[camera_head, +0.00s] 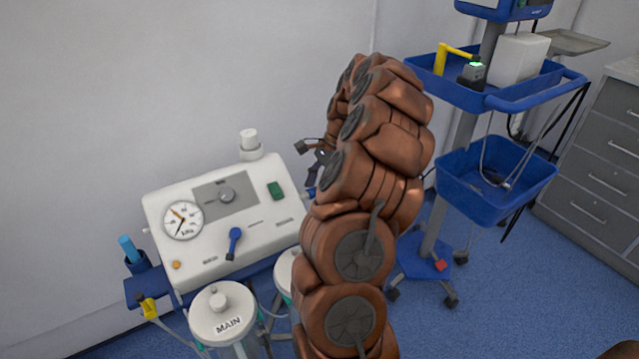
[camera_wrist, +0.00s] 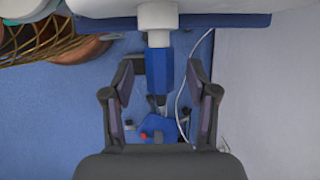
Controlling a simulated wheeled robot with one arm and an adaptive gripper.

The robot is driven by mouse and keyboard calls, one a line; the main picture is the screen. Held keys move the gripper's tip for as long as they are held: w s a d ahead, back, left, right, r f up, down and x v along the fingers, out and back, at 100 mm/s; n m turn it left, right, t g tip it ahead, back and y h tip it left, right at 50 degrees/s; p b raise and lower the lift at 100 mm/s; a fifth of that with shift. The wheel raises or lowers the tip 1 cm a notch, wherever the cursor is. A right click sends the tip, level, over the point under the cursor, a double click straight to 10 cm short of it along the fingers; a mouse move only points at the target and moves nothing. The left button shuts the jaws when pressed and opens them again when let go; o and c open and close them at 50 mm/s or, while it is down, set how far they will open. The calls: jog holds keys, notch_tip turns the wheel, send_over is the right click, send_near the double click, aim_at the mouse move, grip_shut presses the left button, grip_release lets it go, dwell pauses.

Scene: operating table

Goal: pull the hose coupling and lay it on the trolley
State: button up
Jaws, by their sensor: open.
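A blue faceted hose coupling (camera_wrist: 159,72) sits on a white port (camera_wrist: 158,20) in the wrist view, with a thin dark end below it. My gripper (camera_wrist: 160,68) is open, one finger on each side of the coupling, with a visible gap on the right; whether the left finger touches it I cannot tell. In the head view my gripper (camera_head: 314,158) shows only partly, beside the right end of the white suction unit (camera_head: 240,215), and my arm hides much of that area. The blue trolley (camera_head: 535,103) stands at the right, with an upper and a lower tray.
The upper tray holds a yellow hooked piece (camera_head: 441,60), a small grey device with a green light (camera_head: 472,73) and a white box (camera_head: 519,58). A jar marked MAIN (camera_head: 222,312) is below the unit. A wall lies behind; grey drawers (camera_head: 596,165) stand far right.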

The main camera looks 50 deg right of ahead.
grip_shut()
dwell(0.7)
